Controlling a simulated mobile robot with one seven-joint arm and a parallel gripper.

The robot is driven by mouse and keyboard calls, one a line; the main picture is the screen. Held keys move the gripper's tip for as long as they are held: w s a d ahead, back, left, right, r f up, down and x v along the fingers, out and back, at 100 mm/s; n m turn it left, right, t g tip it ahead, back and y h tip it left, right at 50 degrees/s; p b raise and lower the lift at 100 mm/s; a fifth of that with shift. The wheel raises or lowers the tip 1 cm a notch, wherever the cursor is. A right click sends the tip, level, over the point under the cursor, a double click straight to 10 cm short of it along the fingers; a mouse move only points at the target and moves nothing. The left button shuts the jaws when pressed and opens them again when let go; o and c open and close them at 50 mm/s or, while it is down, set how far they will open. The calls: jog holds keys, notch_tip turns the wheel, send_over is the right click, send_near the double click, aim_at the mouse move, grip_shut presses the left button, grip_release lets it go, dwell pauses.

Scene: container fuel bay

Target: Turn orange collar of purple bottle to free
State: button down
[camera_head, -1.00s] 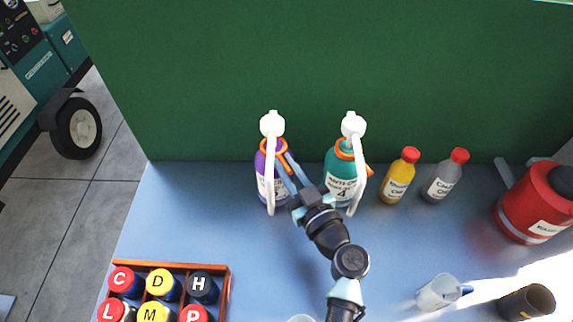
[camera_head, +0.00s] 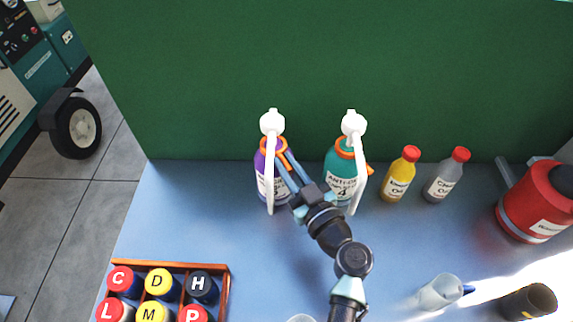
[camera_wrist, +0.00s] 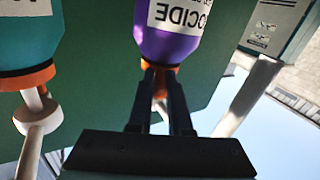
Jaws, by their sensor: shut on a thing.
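The purple bottle (camera_head: 262,183) with a white pump top stands upright near the green wall, left of the teal bottle (camera_head: 341,170). It shows upside down in the wrist view (camera_wrist: 168,40), with part of its label readable. Its orange collar (camera_head: 281,145) sits at the bottle neck and also shows in the wrist view (camera_wrist: 147,65). My gripper (camera_head: 283,160) reaches in from the right, its fingers at the collar. In the wrist view the two fingers (camera_wrist: 160,75) are shut on the collar's projecting part, partly hiding it.
The teal bottle has its own orange collar and white pump. A yellow bottle (camera_head: 398,178) and a grey bottle (camera_head: 445,176) stand to the right, then a red container (camera_head: 530,205). A wooden crate (camera_head: 228,285) of lettered caps is at the front left. The blue surface between is mostly clear.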

jog(key=shift+w+d+f+n+y+b, duration=0.2)
jog(key=shift+n+y+b, duration=0.15)
jog(key=shift+b, duration=0.7)
jog(key=shift+d+r+n+g+y+b, duration=0.15)
jog(key=shift+n+g+y+b, duration=0.1)
jog(key=shift+g+y+b, duration=0.25)
jog(key=c, duration=0.8)
grip_release()
jog(key=shift+c, duration=0.2)
jog(key=shift+s, duration=0.1)
jog(key=b+v, duration=0.3)
jog(key=v, duration=0.9)
jog(key=shift+s+d+b, duration=0.2)
jog(key=shift+s+b, duration=0.15)
